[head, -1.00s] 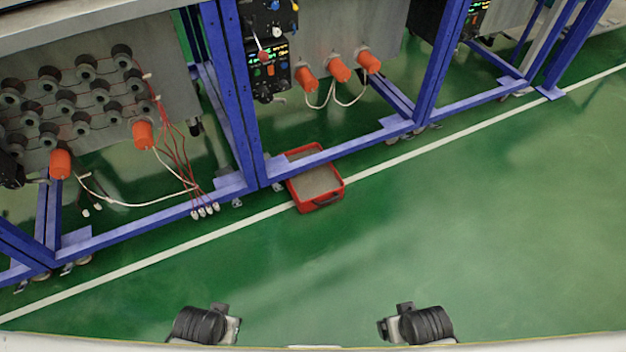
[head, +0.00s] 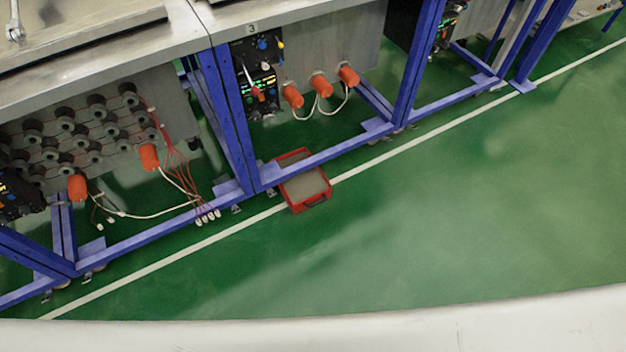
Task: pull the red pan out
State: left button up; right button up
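The red pan (head: 312,201) is a shallow rectangular tray with a grey inside. It lies on the green floor in the head view, just left of the middle. Its back part is under the blue bottom rail (head: 328,154) of a bench frame, which crosses over it. Its front part sticks out past the rail onto the white floor line. A dark handle shows faintly on its front wall. Neither of my grippers is in view, and nothing touches the pan from my side.
Blue-framed benches (head: 226,120) with control panels (head: 258,80) and orange cylinders (head: 321,84) stand along the back. Loose red and white cables (head: 182,170) hang left of the pan. A wrench (head: 15,22) lies on the left benchtop. The green floor (head: 450,220) in front is clear.

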aim_at(304, 190)
jog(key=i+l+u, duration=0.15)
jog(key=l, duration=0.3)
jog(key=i+l+u, duration=0.1)
jog(key=i+l, duration=0.2)
jog(key=l, duration=0.15)
jog(key=i+l+u, duration=0.15)
jog(key=l, duration=0.3)
jog(key=i+l+u, duration=0.1)
jog(key=i+l, duration=0.15)
jog(key=l, duration=0.25)
jog(key=i+l+u, duration=0.15)
jog(key=l, duration=0.35)
jog(key=i+l+u, duration=0.1)
jog(key=l, duration=0.45)
jog(key=i+l+u, duration=0.15)
jog(key=l, duration=0.4)
jog(key=i+l+u, duration=0.1)
jog(key=l, duration=0.45)
